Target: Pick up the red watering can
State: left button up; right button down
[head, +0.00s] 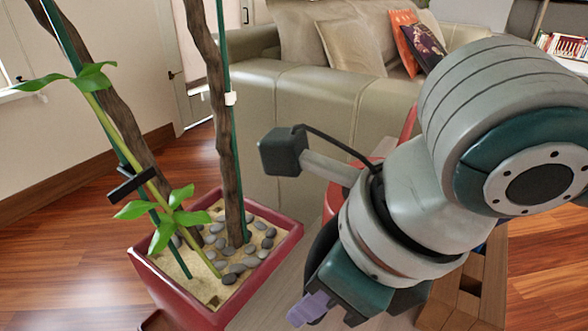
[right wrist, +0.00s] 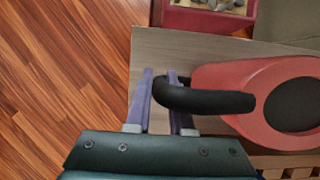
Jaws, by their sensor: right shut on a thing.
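The red watering can (right wrist: 220,75) stands on a pale wooden surface (right wrist: 160,45) in the right wrist view, with a dark round opening and a black curved handle (right wrist: 225,102). My right gripper (right wrist: 160,85) has its purple fingers on either side of the handle's left end and is shut on it. In the head view my right arm hides most of the can; a red part (head: 331,203) shows beside the arm. My right gripper (head: 308,310) is at the bottom there, with its far finger hidden. My left gripper is not in view.
A red planter (head: 285,248) with pebbles, stakes and leafy stems stands close to the left of the can. A slatted wooden piece (head: 470,290) is at the lower right. A beige sofa (head: 300,95) is behind. Open wooden floor (head: 60,260) lies at the left.

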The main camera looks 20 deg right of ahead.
dwell(0.7)
jog(key=shift+r, duration=0.15)
notch_tip(320, 180, up, 20)
jog(key=p, duration=0.8)
